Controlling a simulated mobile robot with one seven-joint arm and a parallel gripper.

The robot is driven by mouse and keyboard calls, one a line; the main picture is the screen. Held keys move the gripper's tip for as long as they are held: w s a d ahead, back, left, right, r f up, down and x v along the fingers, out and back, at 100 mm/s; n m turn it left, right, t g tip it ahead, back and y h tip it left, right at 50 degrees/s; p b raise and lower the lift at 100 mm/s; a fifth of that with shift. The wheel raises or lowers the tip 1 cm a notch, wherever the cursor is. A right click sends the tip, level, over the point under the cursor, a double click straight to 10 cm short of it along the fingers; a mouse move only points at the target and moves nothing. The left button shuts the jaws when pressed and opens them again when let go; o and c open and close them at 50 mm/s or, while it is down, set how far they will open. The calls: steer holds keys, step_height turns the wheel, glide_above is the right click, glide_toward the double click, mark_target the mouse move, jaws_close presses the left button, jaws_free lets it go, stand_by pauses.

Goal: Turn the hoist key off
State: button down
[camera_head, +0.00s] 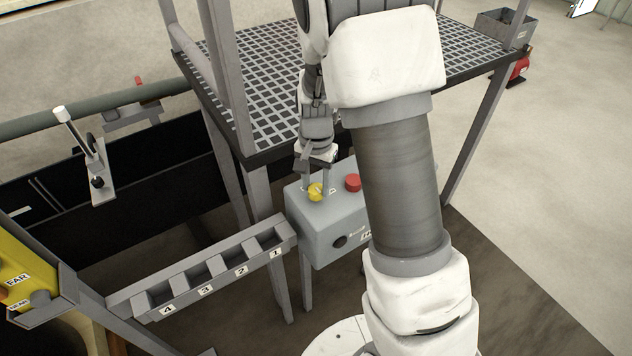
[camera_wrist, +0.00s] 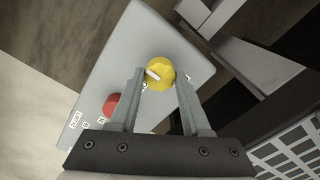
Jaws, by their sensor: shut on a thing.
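A round yellow knob (camera_head: 315,192), which looks like the hoist key, sits on top of a grey control box (camera_head: 312,228). In the wrist view the yellow knob (camera_wrist: 162,69) carries a short white bar that lies slanted across it. My gripper (camera_head: 317,184) points down at the box from above. In the wrist view my gripper (camera_wrist: 159,77) has one finger on each side of the knob, shut on it. The labels beside the knob are too small to read, so its marked position cannot be told.
A red button (camera_head: 352,182) sits on the same box, close to my fingers. A black round part (camera_head: 340,241) is on the box's front. A numbered grey rack (camera_head: 205,272) stands left of the box. A grated platform (camera_head: 270,70) rises behind. Open floor (camera_head: 545,200) lies right.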

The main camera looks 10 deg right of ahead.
mark_target(316, 187)
steer(key=shift+c, duration=1.9)
jaws_free()
steer(key=shift+r, duration=0.1)
step_height(316, 187, up, 17)
steer(key=p, duration=0.2)
steer(key=shift+r, duration=0.15)
steer(key=s+r+n+t, duration=0.2)
steer(key=s+r+n, duration=0.2)
steer(key=s, duration=0.6)
steer(key=s+r+n+t+p, duration=0.1)
steer(key=s+r+n+t, duration=0.2)
steer(key=s, duration=0.7)
step_height(316, 187, up, 2)
steer(key=shift+d+r+n+t, duration=0.2)
steer(key=shift+r+n+t, duration=0.1)
steer(key=shift+n, duration=0.1)
